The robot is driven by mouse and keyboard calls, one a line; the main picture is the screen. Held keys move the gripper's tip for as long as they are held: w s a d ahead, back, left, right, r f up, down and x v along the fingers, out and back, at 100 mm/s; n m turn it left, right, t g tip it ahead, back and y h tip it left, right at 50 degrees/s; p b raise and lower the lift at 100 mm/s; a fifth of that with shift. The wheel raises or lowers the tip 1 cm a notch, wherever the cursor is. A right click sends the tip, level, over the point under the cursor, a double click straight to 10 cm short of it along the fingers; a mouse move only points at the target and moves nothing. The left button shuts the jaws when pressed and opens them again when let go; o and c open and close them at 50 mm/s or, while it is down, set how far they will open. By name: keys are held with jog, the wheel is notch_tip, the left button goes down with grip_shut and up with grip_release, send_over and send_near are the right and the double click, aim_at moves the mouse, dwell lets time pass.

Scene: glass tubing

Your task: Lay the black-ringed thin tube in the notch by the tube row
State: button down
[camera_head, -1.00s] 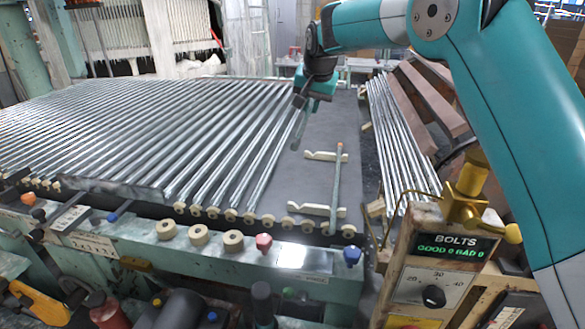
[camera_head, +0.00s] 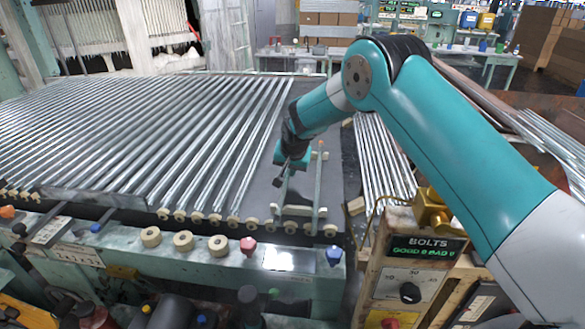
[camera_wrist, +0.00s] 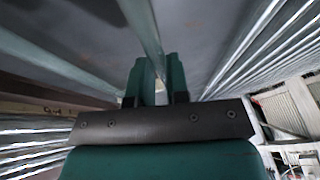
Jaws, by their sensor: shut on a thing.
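My gripper (camera_head: 286,172) is shut on a thin glass tube (camera_wrist: 145,30), which passes between its fingers (camera_wrist: 158,88) in the wrist view. In the head view the held tube (camera_head: 282,195) points toward the front, its near end at the left part of the front notched block (camera_head: 298,211). I cannot tell whether it touches the block. The black ring is not clear. The rear notched block (camera_head: 319,156) is partly hidden by my gripper. Another thin tube with an orange end (camera_head: 318,185) lies across the blocks to the right. The tube row (camera_head: 190,140) is at the left.
A bundle of tubes (camera_head: 380,155) lies to the right beyond the table edge. Cream rollers (camera_head: 290,227) line the front edge. The bolts counter box (camera_head: 420,255) stands at the front right. Bare grey table lies between row and blocks.

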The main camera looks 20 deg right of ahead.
jog(key=shift+f, duration=0.5)
jog(key=shift+f, duration=0.1)
jog(key=shift+f+b, duration=0.3)
jog(key=shift+b, duration=0.1)
jog(key=c, duration=1.1)
grip_release()
jog(key=shift+r, duration=0.1)
jog(key=shift+r, duration=0.1)
